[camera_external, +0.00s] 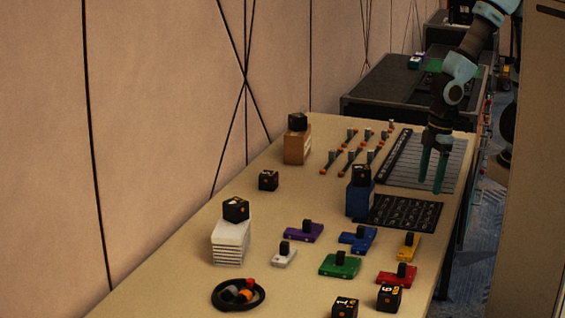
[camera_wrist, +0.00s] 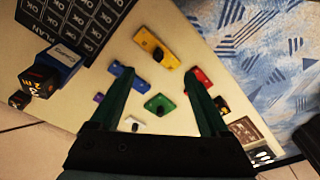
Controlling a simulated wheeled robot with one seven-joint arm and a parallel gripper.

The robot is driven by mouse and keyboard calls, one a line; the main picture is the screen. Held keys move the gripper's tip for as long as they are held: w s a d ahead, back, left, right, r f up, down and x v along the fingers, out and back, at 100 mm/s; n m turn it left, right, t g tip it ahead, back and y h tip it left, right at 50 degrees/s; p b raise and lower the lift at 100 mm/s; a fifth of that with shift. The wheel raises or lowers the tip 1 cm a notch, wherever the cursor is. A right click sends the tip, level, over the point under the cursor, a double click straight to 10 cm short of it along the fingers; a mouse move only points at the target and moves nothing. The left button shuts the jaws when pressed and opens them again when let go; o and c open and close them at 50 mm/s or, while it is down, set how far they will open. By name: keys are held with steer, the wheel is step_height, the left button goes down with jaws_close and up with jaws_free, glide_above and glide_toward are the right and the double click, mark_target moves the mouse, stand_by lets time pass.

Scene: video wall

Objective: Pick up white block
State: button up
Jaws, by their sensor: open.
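The white block (camera_external: 283,258) is small and flat with a black knob on top. It lies on the tan table, left of the green block (camera_external: 340,266) and below the purple block (camera_external: 303,233) in the external view. In the wrist view the white block (camera_wrist: 130,124) shows low between the fingers, near the gripper's body. My gripper (camera_external: 430,187) is above the far right part of the table, near the dark keyboard-like panels and apart from the white block. Its two green fingers (camera_wrist: 158,74) are open with nothing between them.
Blue (camera_external: 357,238), yellow (camera_external: 407,247) and red (camera_external: 397,276) knobbed blocks lie nearby. A white stack (camera_external: 230,243) topped by a black cube stands left of the white block. A black ring (camera_external: 238,294) lies in front. A tall blue box (camera_external: 358,199) stands near my gripper.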

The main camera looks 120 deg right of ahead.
steer(key=shift+c, duration=1.3)
